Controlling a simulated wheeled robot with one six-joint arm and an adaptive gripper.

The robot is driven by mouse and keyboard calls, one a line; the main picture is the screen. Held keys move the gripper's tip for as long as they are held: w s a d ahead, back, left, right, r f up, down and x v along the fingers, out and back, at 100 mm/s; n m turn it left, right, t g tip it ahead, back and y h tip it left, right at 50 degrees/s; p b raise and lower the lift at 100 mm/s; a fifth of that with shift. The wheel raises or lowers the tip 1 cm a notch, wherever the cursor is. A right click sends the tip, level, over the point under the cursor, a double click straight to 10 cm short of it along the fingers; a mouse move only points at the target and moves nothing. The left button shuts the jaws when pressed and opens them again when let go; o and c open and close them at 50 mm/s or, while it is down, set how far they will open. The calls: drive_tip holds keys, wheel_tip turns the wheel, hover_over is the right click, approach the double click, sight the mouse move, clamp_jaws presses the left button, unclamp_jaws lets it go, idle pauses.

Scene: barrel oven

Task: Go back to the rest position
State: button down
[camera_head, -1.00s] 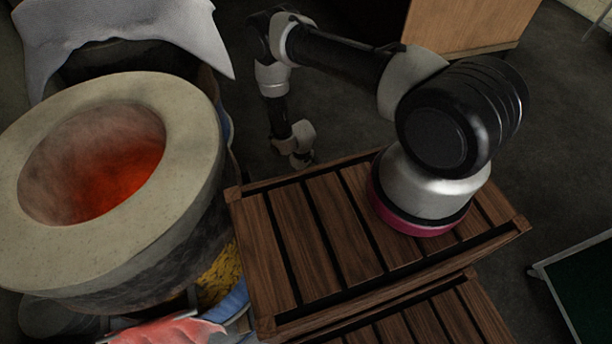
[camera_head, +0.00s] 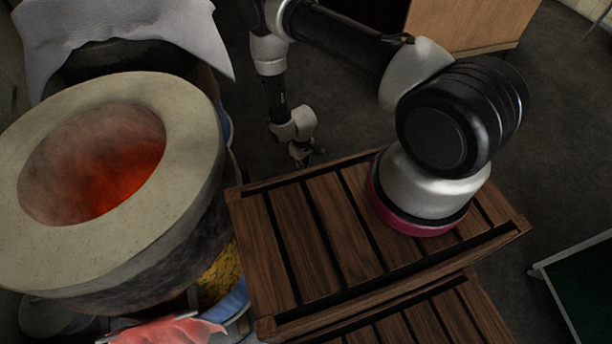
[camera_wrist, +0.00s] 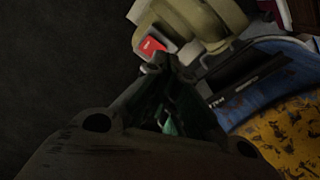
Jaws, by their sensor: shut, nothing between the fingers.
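My gripper (camera_head: 304,155) hangs past the far edge of the slatted wooden crate, small and partly shaded, pointing down. In the wrist view my gripper (camera_wrist: 163,66) looks shut, with its dark fingers together and no object visible between them. The barrel oven (camera_head: 190,190), with a pale stone rim and a red glowing mouth, stands to the left, apart from the gripper.
The wooden crate (camera_head: 322,235) lies below my arm. A grey cloth (camera_head: 125,25) drapes behind the oven. A wooden cabinet (camera_head: 465,25) stands at the back, and a green-topped table (camera_head: 585,290) at right. A worn blue-and-yellow surface (camera_wrist: 285,125) shows in the wrist view.

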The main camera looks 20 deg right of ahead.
drive_tip(key=shift+r, duration=0.2)
idle(0.4)
drive_tip(key=s+d+g, duration=0.1)
drive_tip(key=s, duration=0.1)
drive_tip(key=s+d+g, duration=0.1)
drive_tip(key=s, duration=0.2)
drive_tip(key=s+d+r+g+h, duration=0.1)
drive_tip(key=s, duration=0.2)
drive_tip(key=shift+m, duration=0.3)
drive_tip(key=s+d+r+m+g, duration=0.1)
drive_tip(key=d+r, duration=0.1)
drive_tip(key=r, duration=1.9)
drive_tip(key=d+r+m, duration=0.2)
drive_tip(key=d+r, duration=0.1)
drive_tip(key=r, duration=1.8)
drive_tip(key=s+d+r+t, duration=0.2)
drive_tip(key=s+r, duration=0.2)
drive_tip(key=r, duration=0.4)
drive_tip(key=s+d+r+m+t, duration=0.1)
drive_tip(key=s+d+r+t, duration=0.1)
drive_tip(key=r, duration=0.7)
drive_tip(key=s+d+r+m+t+y, duration=0.1)
drive_tip(key=s+d+r+t, duration=0.2)
drive_tip(key=s+r, duration=0.4)
wheel_tip(320, 180, up, 2)
drive_tip(key=shift+r+t, duration=0.1)
drive_tip(key=shift+t, duration=0.6)
